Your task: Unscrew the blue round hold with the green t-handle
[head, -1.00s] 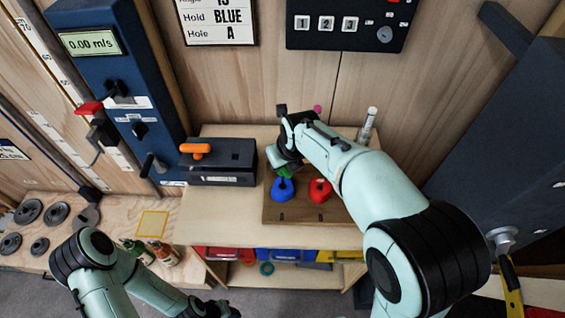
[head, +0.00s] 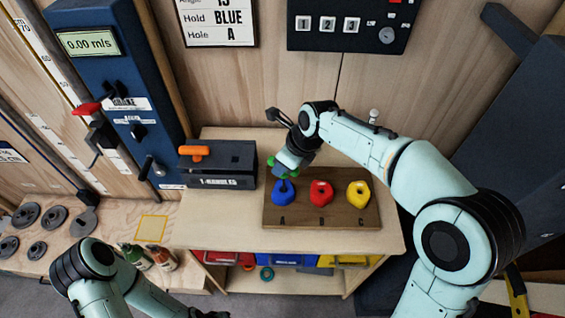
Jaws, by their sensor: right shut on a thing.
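The blue round hold (head: 282,196) sits at the left of a brown wooden board (head: 320,215), above the letter A. My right gripper (head: 281,168) is just above it, shut on the green t-handle (head: 271,170). Green ends of the handle show beside the fingers. Its lower part reaches down to the blue hold; whether the tip is seated in the hold's hole cannot be seen. Only a dark end part of my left gripper (head: 209,314) shows at the bottom edge, so its jaws cannot be read.
A red hold (head: 320,192) and a yellow hold (head: 358,194) sit to the right on the board. A dark t-handles box (head: 218,165) with an orange handle (head: 194,151) stands left. Coloured bins (head: 285,260) are below.

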